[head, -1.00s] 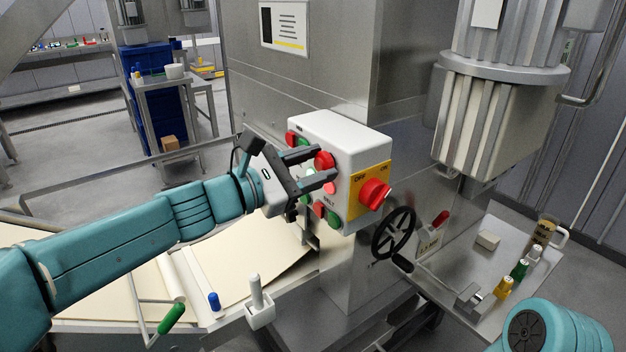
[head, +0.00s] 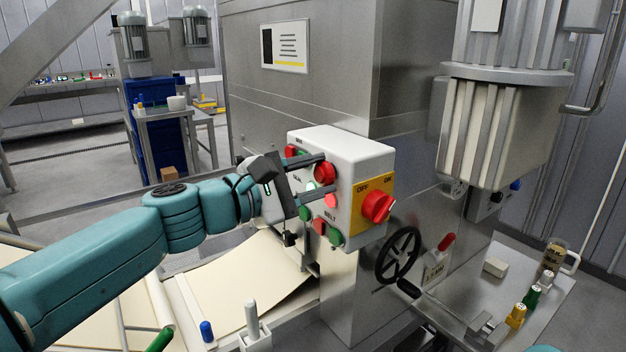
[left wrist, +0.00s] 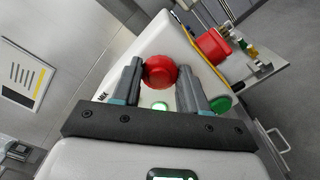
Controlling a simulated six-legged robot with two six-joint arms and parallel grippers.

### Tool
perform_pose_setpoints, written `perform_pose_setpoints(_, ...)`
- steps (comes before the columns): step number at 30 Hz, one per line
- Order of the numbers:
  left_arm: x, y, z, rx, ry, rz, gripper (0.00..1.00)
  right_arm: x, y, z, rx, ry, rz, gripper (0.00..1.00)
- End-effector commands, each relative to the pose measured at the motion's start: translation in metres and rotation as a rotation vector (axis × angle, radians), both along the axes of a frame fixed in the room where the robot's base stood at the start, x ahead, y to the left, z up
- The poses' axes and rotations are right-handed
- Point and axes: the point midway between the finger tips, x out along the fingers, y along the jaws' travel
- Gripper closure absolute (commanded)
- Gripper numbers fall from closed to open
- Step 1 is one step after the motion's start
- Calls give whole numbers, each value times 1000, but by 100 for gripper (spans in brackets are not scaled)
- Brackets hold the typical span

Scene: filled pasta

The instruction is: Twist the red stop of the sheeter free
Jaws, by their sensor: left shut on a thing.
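The red stop (head: 325,173) is a round red mushroom button on the left face of the white control box (head: 340,143). My left gripper (head: 322,176) is shut on it, with one finger above and one below in the head view. In the left wrist view the red stop (left wrist: 160,72) shows between the fingertips of the left gripper (left wrist: 163,80). It lies against the left finger there, and its contact with the right finger is hard to see. A lit green button (left wrist: 160,106) shows just below it. My right gripper is out of view.
A red rotary switch (head: 377,207) sits on the yellow OFF/ON plate. Belt buttons (head: 328,230) are low on the box. A black handwheel (head: 398,255) stands below right. Dough (head: 245,280) lies on the belt under my left arm. A side table (head: 510,275) holds small bottles.

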Motion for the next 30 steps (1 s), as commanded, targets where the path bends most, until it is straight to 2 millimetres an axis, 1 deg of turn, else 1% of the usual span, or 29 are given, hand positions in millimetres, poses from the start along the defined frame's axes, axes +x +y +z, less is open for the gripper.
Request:
perform_pose_setpoints(8,1,0,-1,0,1,2,87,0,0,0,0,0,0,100)
perform_pose_setpoints(9,1,0,-1,0,1,2,54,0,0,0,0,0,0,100)
perform_pose_setpoints(11,1,0,-1,0,1,2,34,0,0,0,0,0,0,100)
perform_pose_setpoints(12,1,0,-1,0,1,1,31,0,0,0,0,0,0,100)
perform_pose_setpoints(20,0,1,0,-1,1,0,31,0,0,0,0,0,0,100)
perform_pose_setpoints(23,-4,6,0,-1,0,1,31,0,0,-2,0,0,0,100)
perform_pose_setpoints(26,-13,20,-1,-1,0,4,31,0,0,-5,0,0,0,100)
perform_pose_setpoints(30,-35,49,-1,-3,-1,5,31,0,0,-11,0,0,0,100)
